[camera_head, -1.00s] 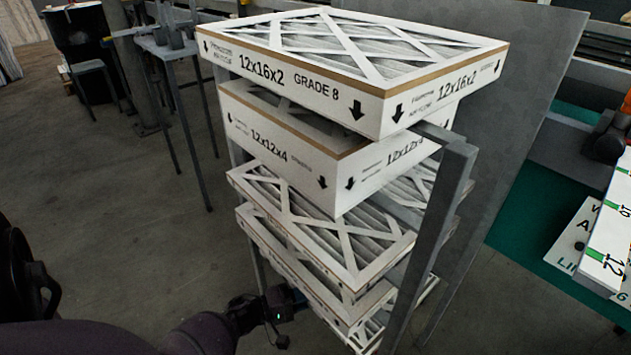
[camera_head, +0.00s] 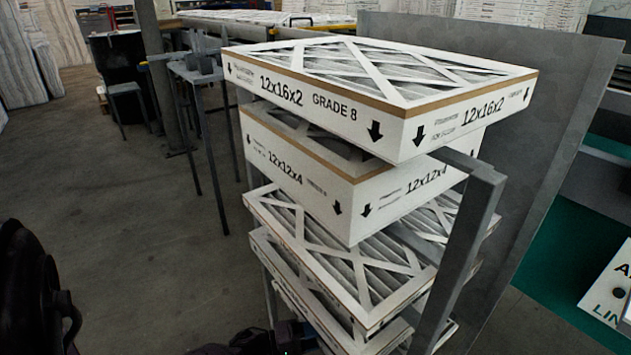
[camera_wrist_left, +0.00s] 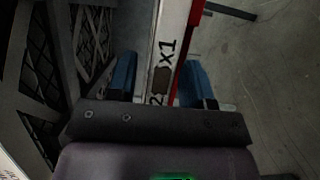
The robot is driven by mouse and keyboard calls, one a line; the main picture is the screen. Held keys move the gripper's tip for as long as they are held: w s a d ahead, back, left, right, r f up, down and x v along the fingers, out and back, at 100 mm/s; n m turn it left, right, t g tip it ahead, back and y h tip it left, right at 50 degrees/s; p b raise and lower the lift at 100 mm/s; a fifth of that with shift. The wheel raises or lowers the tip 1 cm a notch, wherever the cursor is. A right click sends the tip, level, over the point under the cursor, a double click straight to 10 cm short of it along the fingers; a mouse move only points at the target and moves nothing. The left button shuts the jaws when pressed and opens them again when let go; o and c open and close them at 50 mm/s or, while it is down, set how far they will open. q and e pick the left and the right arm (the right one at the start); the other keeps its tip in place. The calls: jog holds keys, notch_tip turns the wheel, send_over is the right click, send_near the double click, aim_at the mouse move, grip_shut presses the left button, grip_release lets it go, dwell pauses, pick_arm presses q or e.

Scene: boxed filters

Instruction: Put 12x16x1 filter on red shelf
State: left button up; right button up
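In the left wrist view, a white filter edge (camera_wrist_left: 168,60) with the partly visible marking "2 x1" stands between the blue fingers of my left gripper (camera_wrist_left: 160,82). A dark gap shows between the left finger and the filter, so the gripper looks open around it. A red strip (camera_wrist_left: 191,45) runs along the filter's right side; I cannot tell whether it is the red shelf. In the head view, my left gripper (camera_head: 300,338) is low at the bottom edge, beside the lower filters of the rack, its fingers mostly hidden. My right gripper is not in view.
The grey rack (camera_head: 460,235) holds a 12x16x2 filter (camera_head: 390,122) on top, a 12x12x4 filter (camera_head: 300,178) below, and more filters (camera_head: 335,255) lower down. A grey panel (camera_head: 540,130) stands behind it. Open floor (camera_head: 130,220) lies to the left.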

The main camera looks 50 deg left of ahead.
pick_arm(q)
jog(key=shift+r, duration=0.2)
jog(key=shift+s+a, duration=0.2)
jog(key=shift+s, duration=0.1)
jog(key=p+v, duration=0.2)
jog(key=v, duration=0.9)
jog(key=shift+s, duration=0.2)
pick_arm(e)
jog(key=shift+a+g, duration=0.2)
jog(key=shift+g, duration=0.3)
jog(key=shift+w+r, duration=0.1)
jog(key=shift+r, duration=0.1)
